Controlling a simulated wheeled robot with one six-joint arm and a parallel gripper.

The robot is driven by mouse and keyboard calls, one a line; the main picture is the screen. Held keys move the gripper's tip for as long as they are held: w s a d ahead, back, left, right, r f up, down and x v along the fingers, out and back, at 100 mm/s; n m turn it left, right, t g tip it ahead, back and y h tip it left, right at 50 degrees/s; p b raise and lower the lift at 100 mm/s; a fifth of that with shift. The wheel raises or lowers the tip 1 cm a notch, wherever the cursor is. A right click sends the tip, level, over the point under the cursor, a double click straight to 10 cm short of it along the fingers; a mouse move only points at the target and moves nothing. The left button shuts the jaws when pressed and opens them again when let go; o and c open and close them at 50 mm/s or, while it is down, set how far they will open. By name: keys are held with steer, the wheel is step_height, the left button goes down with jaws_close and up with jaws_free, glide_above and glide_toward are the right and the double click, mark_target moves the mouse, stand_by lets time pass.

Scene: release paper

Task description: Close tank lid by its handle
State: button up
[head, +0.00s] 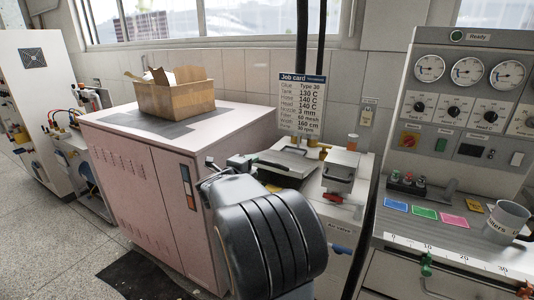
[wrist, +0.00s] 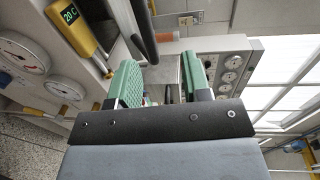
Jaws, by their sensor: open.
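The tank unit (head: 341,207) stands right of centre in the head view. A grey lid-like plate (head: 346,157) lies on its top, with a small dark handle-like part (head: 338,180) at its near side. Whether the lid stands open is hard to tell. My gripper (wrist: 163,84) is open in the wrist view, its two green-padded fingers apart. A grey surface (wrist: 166,72) shows beyond and between the fingers; I cannot tell whether it is the lid. I see nothing held. My arm hides part of the area left of the tank in the head view.
A pink cabinet (head: 130,150) with an open cardboard box (head: 172,97) stands to the left. A gauge panel (head: 465,100) and a mug (head: 508,220) are to the right. Dark vertical pipes rise beside the tank.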

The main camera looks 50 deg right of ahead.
steer(key=x, duration=1.1)
steer(key=shift+p, duration=0.45)
steer(key=shift+w+r, duration=0.1)
steer(key=shift+r, duration=0.1)
jaws_close()
